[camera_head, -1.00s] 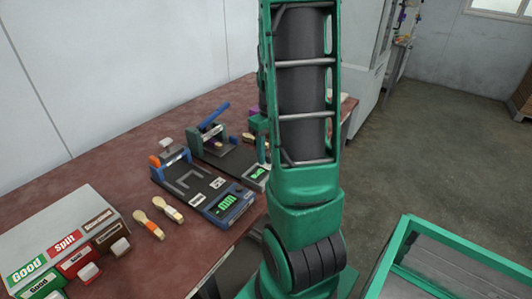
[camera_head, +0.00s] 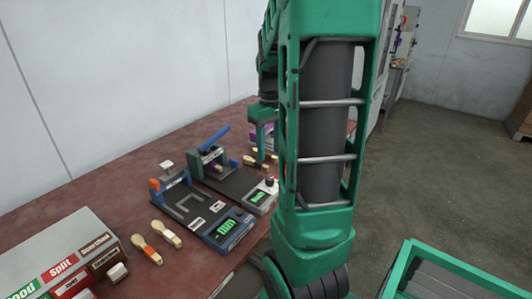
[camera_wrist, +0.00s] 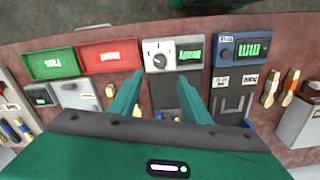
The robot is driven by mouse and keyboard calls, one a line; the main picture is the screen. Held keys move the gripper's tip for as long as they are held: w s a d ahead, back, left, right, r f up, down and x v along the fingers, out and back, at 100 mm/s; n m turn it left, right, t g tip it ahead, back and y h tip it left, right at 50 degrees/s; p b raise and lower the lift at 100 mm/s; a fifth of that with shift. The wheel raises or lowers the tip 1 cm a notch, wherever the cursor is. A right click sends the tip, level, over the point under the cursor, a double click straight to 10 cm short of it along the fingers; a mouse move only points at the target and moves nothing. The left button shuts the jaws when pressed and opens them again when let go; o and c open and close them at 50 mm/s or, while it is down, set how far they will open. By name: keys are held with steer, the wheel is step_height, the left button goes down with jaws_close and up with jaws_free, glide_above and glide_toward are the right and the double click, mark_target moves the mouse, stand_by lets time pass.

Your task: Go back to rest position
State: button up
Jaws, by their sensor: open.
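My gripper (camera_wrist: 159,98) is open in the wrist view. Its two green fingers are spread apart with nothing between them, above the press station. In the head view, part of the gripper (camera_head: 263,140) shows left of my green arm, over the table near the press. My arm hides much of the right side of the table. The press (camera_head: 212,160) has a blue lever and a dark base. Its dial and green display (camera_wrist: 174,54) face the front edge.
A blue-trimmed device (camera_head: 200,215) stands beside the press. The wrist view shows green (camera_wrist: 53,64) and red (camera_wrist: 110,56) trays. A green-framed cart (camera_head: 440,262) stands at right.

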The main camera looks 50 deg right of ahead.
steer(key=shift+a, duration=0.1)
stand_by(0.4)
steer(key=s+a+m, duration=0.4)
steer(key=s+a, duration=1)
steer(key=a, duration=0.2)
steer(key=shift+a+f+m, duration=0.3)
